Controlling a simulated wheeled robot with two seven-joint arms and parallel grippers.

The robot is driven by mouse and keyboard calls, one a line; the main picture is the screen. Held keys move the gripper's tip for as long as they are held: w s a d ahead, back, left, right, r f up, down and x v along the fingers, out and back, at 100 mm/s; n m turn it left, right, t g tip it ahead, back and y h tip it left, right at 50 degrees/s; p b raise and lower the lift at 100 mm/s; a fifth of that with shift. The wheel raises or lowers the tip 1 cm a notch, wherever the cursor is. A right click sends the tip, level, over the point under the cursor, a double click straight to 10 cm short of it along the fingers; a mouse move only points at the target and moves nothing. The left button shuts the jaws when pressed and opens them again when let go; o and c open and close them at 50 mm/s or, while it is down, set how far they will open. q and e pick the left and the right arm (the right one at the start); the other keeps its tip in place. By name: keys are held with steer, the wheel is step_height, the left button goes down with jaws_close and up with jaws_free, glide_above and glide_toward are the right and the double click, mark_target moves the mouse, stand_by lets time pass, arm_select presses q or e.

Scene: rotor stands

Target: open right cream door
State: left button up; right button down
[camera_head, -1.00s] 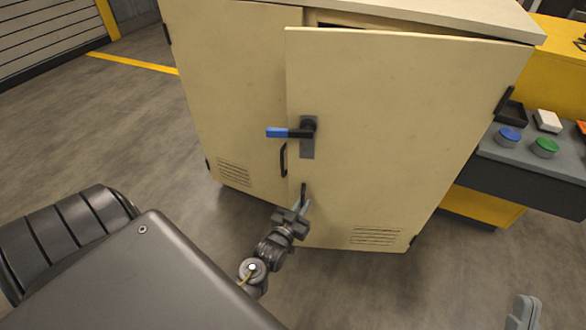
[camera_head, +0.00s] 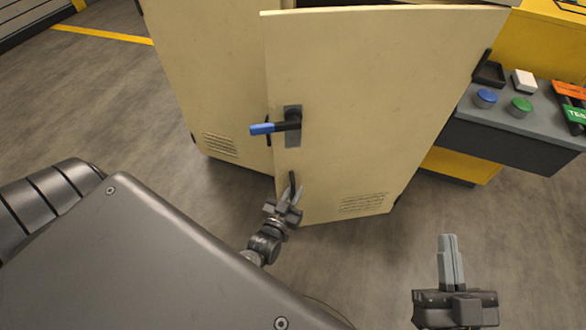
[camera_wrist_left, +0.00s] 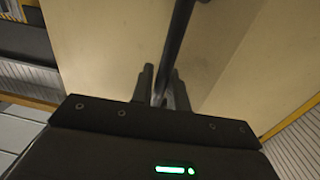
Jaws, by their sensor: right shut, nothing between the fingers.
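The right cream door (camera_head: 375,115) stands ajar, its left edge swung out in front of the left cream door (camera_head: 205,75). A lever with a blue grip (camera_head: 262,128) sits on a grey plate on the right door. Below it is a dark bar handle (camera_head: 292,181) near the door's free edge. My left gripper (camera_head: 291,193) is at this bar. In the left wrist view, the dark bar (camera_wrist_left: 178,35) runs between its two fingers, which look closed on it. My right gripper (camera_head: 449,255) is shut and empty over the floor at lower right.
The cabinet's interior is mostly hidden behind the ajar door. A grey console (camera_head: 520,128) with blue (camera_head: 486,98) and green (camera_head: 521,107) buttons stands to the right of the cabinet. Open floor (camera_head: 350,260) lies in front of the door.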

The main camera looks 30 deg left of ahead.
arm_select(q)
steer(key=shift+o, duration=1.2)
